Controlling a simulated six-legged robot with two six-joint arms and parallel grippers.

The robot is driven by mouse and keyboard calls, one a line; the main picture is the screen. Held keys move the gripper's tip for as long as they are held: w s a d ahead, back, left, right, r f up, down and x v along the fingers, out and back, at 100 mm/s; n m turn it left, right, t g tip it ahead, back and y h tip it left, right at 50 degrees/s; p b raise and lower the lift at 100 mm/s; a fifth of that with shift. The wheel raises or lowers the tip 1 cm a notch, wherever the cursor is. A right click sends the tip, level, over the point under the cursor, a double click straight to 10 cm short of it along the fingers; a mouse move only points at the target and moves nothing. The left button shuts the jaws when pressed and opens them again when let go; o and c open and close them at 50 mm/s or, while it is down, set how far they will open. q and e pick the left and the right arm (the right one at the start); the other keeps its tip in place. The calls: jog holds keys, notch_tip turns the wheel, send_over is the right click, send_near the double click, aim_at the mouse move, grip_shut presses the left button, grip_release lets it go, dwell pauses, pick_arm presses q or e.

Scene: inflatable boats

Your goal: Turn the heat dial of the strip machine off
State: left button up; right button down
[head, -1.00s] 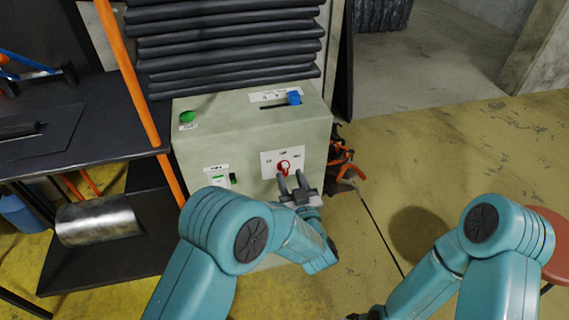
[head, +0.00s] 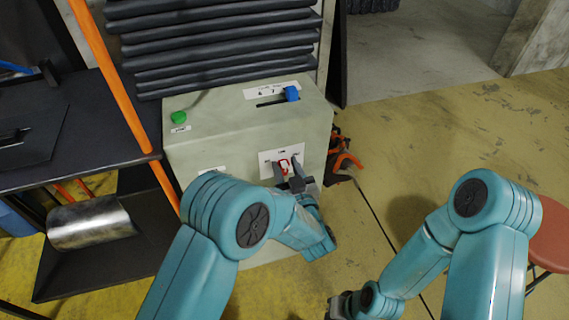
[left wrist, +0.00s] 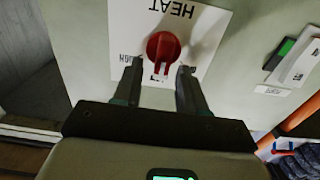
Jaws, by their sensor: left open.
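The strip machine (head: 225,140) is a pale grey-green box in the middle of the head view. On its front is a white plate lettered HEAT (left wrist: 205,22), upside down in the left wrist view, with the red heat dial (head: 284,165). The dial (left wrist: 163,46) is round with a raised grip. My left gripper (head: 288,168) is open at the dial. In the left wrist view its fingertips (left wrist: 160,68) stand on either side of the dial's near edge, with gaps visible; contact cannot be told. My right gripper (head: 342,305) is dark and partly cut off at the bottom edge.
A green button (head: 179,117) and a blue slider (head: 291,94) sit on the machine's top. A green switch (left wrist: 286,47) is on its front. A dark shelf (head: 75,140) with a metal roll (head: 90,222) stands left. Orange tools (head: 345,155) hang right.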

dwell(0.3)
pick_arm(q)
jog(key=shift+s, duration=0.1)
grip_shut()
jog(key=shift+a+f+n+b, duration=0.1)
jog(key=shift+n+b, duration=0.5)
jog(key=shift+b, duration=0.35)
jog(key=shift+s+a+f+n+b, duration=0.1)
jog(key=shift+a+n+b, duration=0.2)
jog(key=shift+n+b, duration=1.9)
jog(key=shift+s+a+f+n+b, duration=0.1)
jog(key=shift+a+n+b, duration=0.15)
jog(key=shift+n+b, duration=1.9)
jog(key=shift+a+f+n+b, duration=0.1)
jog(key=shift+a+n+b, duration=0.2)
jog(key=shift+n+b, duration=1.85)
jog(key=shift+m+b, duration=1)
jog(key=shift+b, duration=0.05)
